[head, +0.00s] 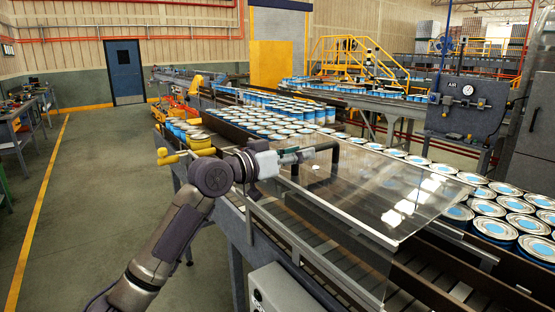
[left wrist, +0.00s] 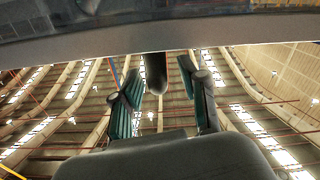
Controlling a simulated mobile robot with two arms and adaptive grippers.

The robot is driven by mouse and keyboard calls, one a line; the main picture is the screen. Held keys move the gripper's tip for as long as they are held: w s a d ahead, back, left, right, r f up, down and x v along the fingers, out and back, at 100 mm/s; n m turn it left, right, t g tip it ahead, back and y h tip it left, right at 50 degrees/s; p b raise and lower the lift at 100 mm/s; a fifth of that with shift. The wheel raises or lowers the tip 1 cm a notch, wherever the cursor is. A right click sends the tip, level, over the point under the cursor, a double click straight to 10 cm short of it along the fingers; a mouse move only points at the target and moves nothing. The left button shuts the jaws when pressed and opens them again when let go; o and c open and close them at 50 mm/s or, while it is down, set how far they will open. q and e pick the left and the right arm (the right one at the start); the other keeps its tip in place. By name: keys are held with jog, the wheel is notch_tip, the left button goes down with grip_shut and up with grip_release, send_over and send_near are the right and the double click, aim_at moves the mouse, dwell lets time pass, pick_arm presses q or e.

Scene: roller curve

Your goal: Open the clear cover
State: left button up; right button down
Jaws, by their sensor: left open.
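The clear cover (head: 372,190) is a transparent panel with a pale near edge, spanning the roller conveyor. Cans and rollers show through it. A dark bar, apparently its handle (head: 334,156), stands at its far left part. My left gripper (head: 312,153) is open beside this bar, its fingers pointing right. In the left wrist view the two teal-padded fingers (left wrist: 165,106) are spread, with the rounded end of the dark bar (left wrist: 155,74) showing between them. I cannot tell whether they touch it. A pale edge and dark panel (left wrist: 150,40) cross above. My right gripper is not in view.
Blue-and-white cans (head: 497,229) line the conveyor behind and right of the cover. A grey box (head: 283,290) sits at the conveyor's near side. A control panel marked AIR (head: 466,104) stands at the back right. The floor (head: 95,190) at left is clear.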

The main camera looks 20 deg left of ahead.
pick_arm(q)
jog(key=v, duration=0.8)
